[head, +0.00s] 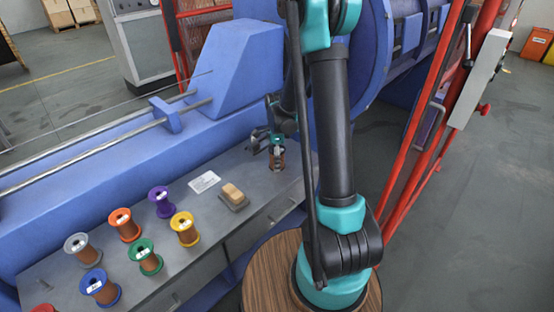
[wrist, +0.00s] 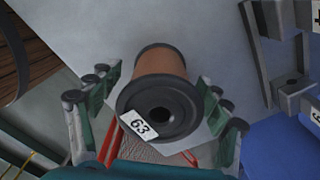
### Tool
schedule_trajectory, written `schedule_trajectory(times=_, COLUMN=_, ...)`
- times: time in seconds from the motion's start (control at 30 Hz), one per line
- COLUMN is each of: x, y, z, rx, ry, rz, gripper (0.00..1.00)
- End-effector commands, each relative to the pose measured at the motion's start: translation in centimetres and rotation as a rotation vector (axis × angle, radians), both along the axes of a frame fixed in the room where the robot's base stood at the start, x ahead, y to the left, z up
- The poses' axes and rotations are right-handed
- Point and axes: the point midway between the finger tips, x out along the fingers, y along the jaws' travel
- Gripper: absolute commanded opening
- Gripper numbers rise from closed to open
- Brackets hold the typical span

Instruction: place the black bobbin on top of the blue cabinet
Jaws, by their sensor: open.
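The black bobbin (wrist: 160,103), with black flanges, a copper-coloured winding and a white label reading 63, stands on the grey top in the wrist view. My gripper (wrist: 158,90) is open, with fingers on both sides of the bobbin. In the head view, my gripper (head: 275,148) is low over the far right end of the grey bench, and the bobbin (head: 278,160) shows only partly beneath it. A blue box-like housing with a sloping face (head: 238,65) stands behind the bench; I cannot tell whether this is the blue cabinet.
Several coloured bobbins, such as the yellow one (head: 185,229), stand on the left of the grey bench (head: 215,225). A wooden block on a grey base (head: 233,196) and a white card (head: 204,182) lie between them and my gripper. Red frame bars (head: 425,120) rise at right.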

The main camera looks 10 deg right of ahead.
Motion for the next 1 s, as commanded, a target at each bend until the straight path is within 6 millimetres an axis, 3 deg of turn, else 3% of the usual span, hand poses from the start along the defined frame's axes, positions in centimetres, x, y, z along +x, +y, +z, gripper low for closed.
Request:
schedule_trajectory(times=0.27, x=0.0, y=0.0, z=2.7, rx=0.000, ry=0.000, rz=0.000, gripper=0.78)
schedule_trajectory(times=0.7, x=0.0, y=0.0, z=10.5, rx=0.000, ry=0.000, rz=0.000, gripper=0.78)
schedule_trajectory(times=1.0, x=-0.8, y=-0.2, z=12.3, rx=0.000, ry=-0.011, rz=0.049, gripper=0.78)
